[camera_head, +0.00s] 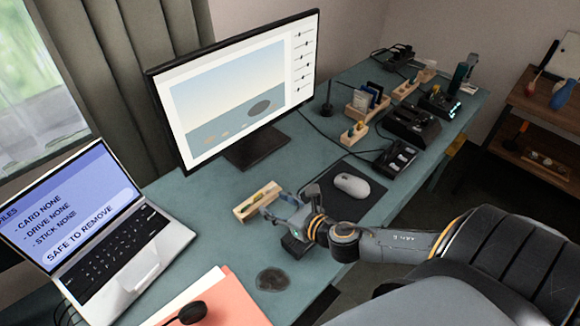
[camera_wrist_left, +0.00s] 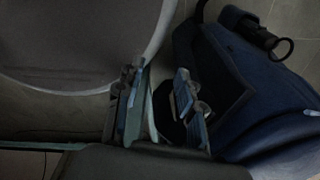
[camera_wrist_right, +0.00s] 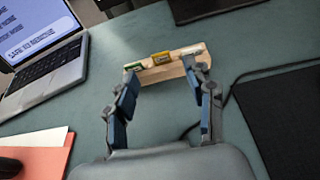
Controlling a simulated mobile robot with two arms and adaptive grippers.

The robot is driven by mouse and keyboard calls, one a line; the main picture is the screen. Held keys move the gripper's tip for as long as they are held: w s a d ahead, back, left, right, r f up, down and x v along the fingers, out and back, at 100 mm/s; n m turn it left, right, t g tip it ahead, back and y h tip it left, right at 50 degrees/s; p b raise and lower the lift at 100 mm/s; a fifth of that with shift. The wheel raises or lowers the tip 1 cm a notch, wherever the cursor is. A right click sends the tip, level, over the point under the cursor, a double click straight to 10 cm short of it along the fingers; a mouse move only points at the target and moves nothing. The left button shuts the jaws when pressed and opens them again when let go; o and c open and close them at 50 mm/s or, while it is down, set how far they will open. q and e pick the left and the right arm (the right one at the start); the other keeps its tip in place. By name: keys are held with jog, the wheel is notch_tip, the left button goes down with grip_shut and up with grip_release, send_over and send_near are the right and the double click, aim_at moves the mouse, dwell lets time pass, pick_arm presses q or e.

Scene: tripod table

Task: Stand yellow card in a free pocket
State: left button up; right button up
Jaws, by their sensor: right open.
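A small yellow card (camera_wrist_right: 161,57) sits in a pale wooden block (camera_wrist_right: 146,73), between a green piece (camera_wrist_right: 134,67) and a whitish piece (camera_wrist_right: 190,50). In the head view this block (camera_head: 242,212) lies on the desk in front of the monitor. My left gripper (camera_wrist_left: 158,105) is open and empty, away from the desk.
A mouse (camera_head: 352,185) on a dark mat lies right of my right gripper. The laptop (camera_head: 118,245), orange folder (camera_head: 236,300) and dark disc (camera_head: 272,280) lie nearer. Another wooden block (camera_head: 354,134) and black devices (camera_head: 410,122) crowd the far desk.

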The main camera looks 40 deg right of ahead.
jog(key=v, duration=0.5)
jog(key=shift+s+r, duration=0.15)
jog(key=shift+s, duration=0.25)
